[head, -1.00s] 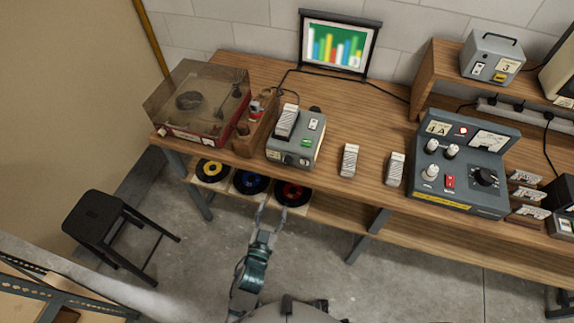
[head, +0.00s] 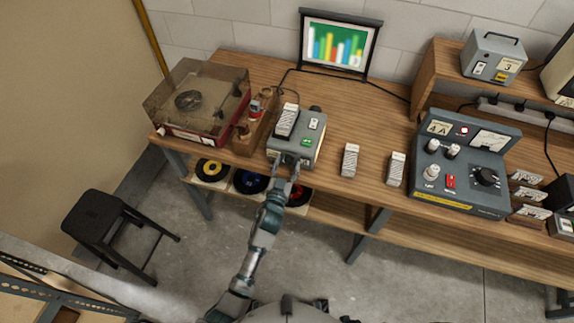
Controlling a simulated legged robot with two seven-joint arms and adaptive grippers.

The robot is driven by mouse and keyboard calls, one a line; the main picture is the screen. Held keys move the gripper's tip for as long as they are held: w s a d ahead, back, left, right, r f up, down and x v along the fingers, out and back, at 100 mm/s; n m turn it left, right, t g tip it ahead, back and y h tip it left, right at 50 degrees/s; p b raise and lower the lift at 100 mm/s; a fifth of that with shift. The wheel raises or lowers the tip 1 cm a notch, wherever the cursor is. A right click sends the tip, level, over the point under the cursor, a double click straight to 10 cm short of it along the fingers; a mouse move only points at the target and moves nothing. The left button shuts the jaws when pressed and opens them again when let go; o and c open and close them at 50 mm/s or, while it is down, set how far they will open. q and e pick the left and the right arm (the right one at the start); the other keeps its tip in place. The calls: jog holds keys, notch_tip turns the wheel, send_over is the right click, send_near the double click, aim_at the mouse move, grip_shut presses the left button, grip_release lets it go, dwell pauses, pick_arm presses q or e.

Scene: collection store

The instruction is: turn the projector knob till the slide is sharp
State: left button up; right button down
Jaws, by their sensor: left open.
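The grey slide projector (head: 310,143) stands near the front edge of the bench, with a slide tray (head: 287,120) on top and a green button on its upper face. Its dark lens (head: 315,109) faces the screen at the back. The screen (head: 339,43) shows a coloured bar chart with soft, blurred edges. My left gripper (head: 287,164) is open, its fingertips at the projector's lower front face. They partly cover the front, so the knob is not clear and I cannot tell whether they touch it. My right gripper is out of view.
A turntable with a clear cover (head: 198,100) and a wooden holder (head: 253,128) stand left of the projector. Two striped boxes (head: 349,160) and a grey control unit (head: 462,165) stand to the right. Records (head: 212,170) lie on the shelf below. A black stool (head: 97,215) stands left.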

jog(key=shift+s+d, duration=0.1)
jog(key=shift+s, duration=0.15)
pick_arm(q)
grip_shut()
jog(key=shift+m, duration=0.9)
jog(key=m, duration=0.2)
jog(key=shift+m+p, duration=0.3)
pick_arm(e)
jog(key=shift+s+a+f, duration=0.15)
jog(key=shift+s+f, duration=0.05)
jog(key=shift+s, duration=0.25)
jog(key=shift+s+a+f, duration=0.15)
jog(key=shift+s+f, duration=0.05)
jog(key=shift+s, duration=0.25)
pick_arm(q)
jog(key=shift+f, duration=0.1)
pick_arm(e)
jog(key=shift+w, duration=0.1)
